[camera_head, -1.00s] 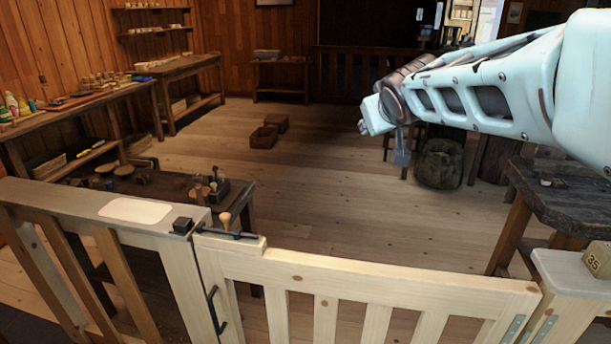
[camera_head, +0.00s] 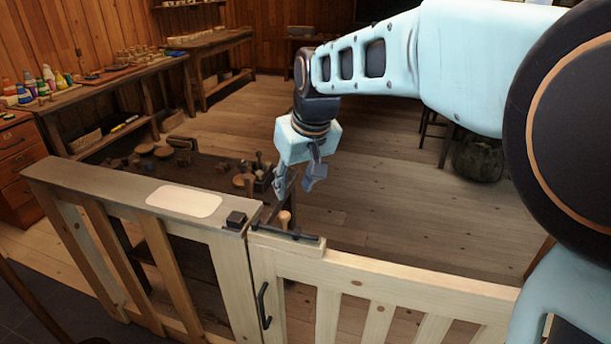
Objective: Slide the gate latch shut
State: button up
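The pale wooden gate (camera_head: 390,280) stands in line with the fixed fence. The latch (camera_head: 292,234) is a dark rod along the gate's top left corner, with a light wooden knob (camera_head: 285,217) standing up from it. A black keeper block (camera_head: 236,219) sits on the fence post to the left. A small gap shows between the rod's left end and the keeper. My gripper (camera_head: 299,188) points down above the knob in the picture, fingers spread apart and empty. It appears apart from the latch; its exact depth is hard to tell.
The fence's grey top rail (camera_head: 110,192) carries a blank white plate (camera_head: 184,201). A black pull handle (camera_head: 264,305) is on the gate's front. Behind stands a low dark table (camera_head: 215,172) with turned pieces. A workbench (camera_head: 95,95) with paint bottles lines the left wall.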

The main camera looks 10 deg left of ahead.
aim_at(284, 214)
jog(key=x, duration=1.1)
jog(key=shift+s+a, duration=0.3)
jog(key=shift+s, duration=0.05)
jog(key=shift+c, duration=0.2)
grip_shut()
